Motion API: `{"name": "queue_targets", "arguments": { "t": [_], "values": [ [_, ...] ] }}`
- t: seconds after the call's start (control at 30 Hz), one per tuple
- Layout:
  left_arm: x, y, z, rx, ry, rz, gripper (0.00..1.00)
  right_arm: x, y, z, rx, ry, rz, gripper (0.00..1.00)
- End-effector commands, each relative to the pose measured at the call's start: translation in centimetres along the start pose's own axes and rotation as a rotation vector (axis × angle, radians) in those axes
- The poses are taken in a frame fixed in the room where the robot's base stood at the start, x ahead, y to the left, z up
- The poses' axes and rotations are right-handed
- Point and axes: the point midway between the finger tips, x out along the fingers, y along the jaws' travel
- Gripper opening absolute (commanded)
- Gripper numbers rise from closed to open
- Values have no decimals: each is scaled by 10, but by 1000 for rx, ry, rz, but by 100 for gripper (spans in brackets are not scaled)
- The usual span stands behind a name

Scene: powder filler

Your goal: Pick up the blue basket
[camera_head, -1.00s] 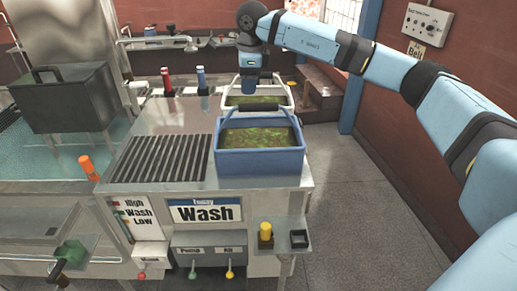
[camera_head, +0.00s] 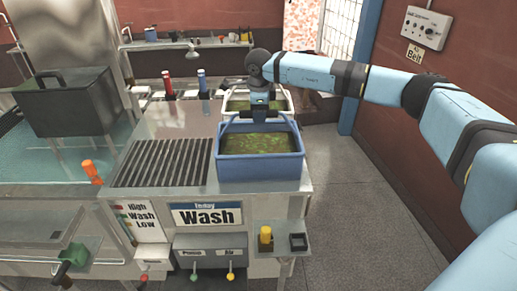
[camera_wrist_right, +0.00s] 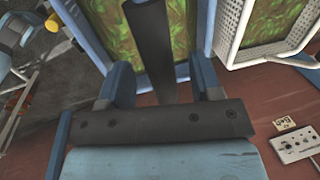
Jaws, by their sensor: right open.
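The blue basket (camera_head: 260,170) stands upright on the right end of the steel washing counter, filled with green leafy stuff. Its rim (camera_wrist_right: 84,35) also shows in the right wrist view. My right gripper (camera_head: 259,115) is over the basket's back half, pointing down at the raised handle. In the right wrist view its two fingers (camera_wrist_right: 164,80) are open, with the dark handle bar (camera_wrist_right: 150,35) running between them. No grip on the handle shows. My left gripper is not in view.
A white basket (camera_head: 286,97) with similar green contents stands just behind the blue one. A slotted drain (camera_head: 160,162) lies to its left. Red and blue taps (camera_head: 202,80) rise at the back.

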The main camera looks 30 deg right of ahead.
Motion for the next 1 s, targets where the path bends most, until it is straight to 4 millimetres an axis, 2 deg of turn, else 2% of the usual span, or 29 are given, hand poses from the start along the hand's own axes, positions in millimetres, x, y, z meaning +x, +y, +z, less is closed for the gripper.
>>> {"name": "queue_targets", "arguments": {
  "t": [0.13, 0.4, 0.63, 1.0],
  "values": [
    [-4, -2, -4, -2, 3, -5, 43, 15, 0, 0, 1, 1, 0, 59],
    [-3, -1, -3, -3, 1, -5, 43, 19, 0, 0, 0, 0, -1, 59],
    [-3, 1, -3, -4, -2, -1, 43, 18, 0, 0, 0, 0, -1, 7],
    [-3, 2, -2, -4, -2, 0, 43, 14, -2, 1, 1, -3, -3, 7]
  ]
}}
